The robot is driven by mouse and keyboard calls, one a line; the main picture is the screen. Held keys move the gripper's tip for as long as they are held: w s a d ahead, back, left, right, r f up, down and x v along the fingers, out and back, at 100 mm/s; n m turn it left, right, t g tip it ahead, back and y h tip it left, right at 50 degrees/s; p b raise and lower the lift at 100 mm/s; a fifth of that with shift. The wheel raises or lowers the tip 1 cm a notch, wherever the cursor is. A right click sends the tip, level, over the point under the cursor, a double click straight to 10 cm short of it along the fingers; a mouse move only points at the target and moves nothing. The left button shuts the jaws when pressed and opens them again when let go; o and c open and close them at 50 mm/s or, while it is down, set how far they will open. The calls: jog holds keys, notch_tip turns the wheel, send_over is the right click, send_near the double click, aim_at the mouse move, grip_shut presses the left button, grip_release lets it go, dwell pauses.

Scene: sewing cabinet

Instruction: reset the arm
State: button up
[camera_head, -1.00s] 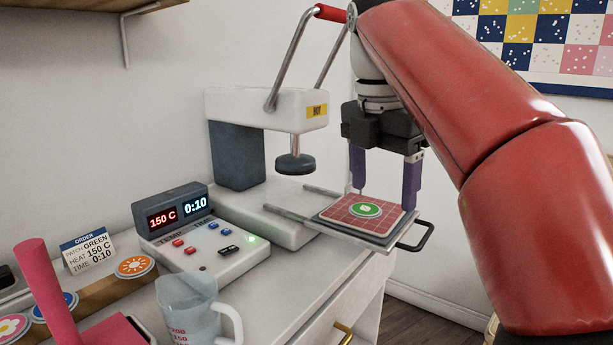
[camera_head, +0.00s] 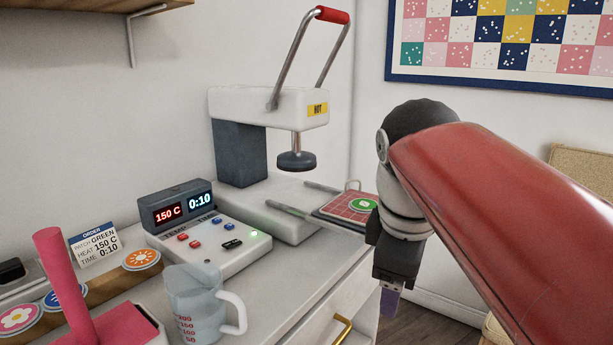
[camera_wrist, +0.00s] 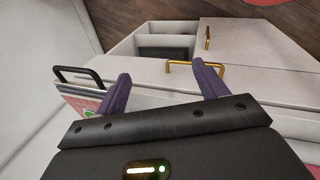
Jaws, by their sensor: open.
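My gripper (camera_wrist: 160,88) is open and empty in the wrist view, its two purple fingers spread over the cabinet's front side. In the head view my gripper (camera_head: 390,300) hangs right of the cabinet, with only part of a purple finger showing. My red arm reaches in from the right. The red checked cloth (camera_head: 345,207) with a green round patch (camera_head: 363,205) lies on the pulled-out tray of the heat press (camera_head: 262,108), just left of my gripper. My wrist hides part of the tray. In the wrist view the tray's black handle (camera_wrist: 75,73) is beside the left finger.
A control box (camera_head: 205,240) reads 150 C and 0:10. A measuring jug (camera_head: 197,305), a pink stand (camera_head: 65,285) and a patch rack (camera_head: 120,280) stand at the front left. A drawer with a gold handle (camera_head: 343,332) is below. A framed quilt (camera_head: 510,45) hangs behind.

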jog(key=s+d+f+m+t, duration=0.1)
jog(key=s+f+m, duration=0.3)
jog(key=f+m, duration=0.2)
jog(key=s+d+f+m+t+y, duration=0.1)
jog(key=s+f+m, duration=0.3)
jog(key=f, duration=0.6)
jog(key=d+m, duration=0.1)
jog(key=m, duration=0.1)
jog(key=shift+m, duration=0.3)
jog(key=shift+r, duration=0.1)
